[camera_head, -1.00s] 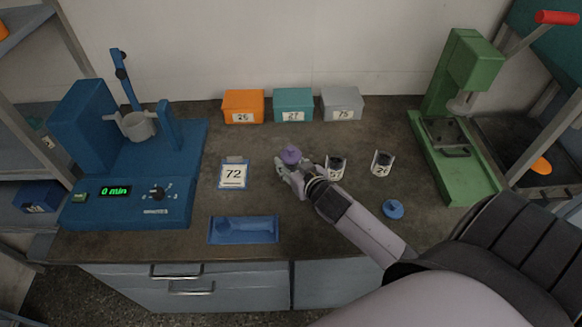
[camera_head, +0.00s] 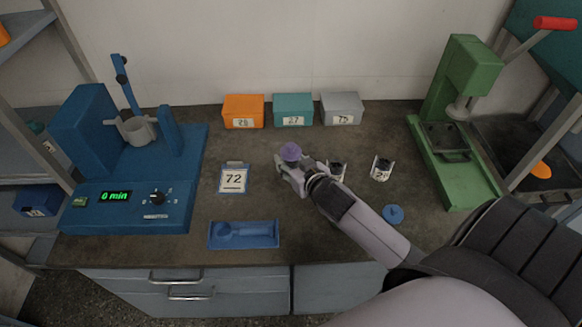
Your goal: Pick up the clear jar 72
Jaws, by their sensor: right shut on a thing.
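My right gripper (camera_head: 287,168) is in the middle of the bench. It is shut on a jar with a purple lid (camera_head: 290,152); the gripper hides most of the jar's body, and no number on it can be read. Two clear jars with dark contents and no lids stand to the right: one (camera_head: 337,170) partly behind my wrist, the other (camera_head: 382,168) farther right. My left gripper is not in view.
A blue shaker machine (camera_head: 135,180) stands at the left, a green press (camera_head: 460,120) at the right. Orange (camera_head: 243,111), teal (camera_head: 293,110) and grey (camera_head: 341,108) boxes line the back. A blue tray (camera_head: 266,241) lies in front. A blue lid (camera_head: 393,214) lies near my right arm.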

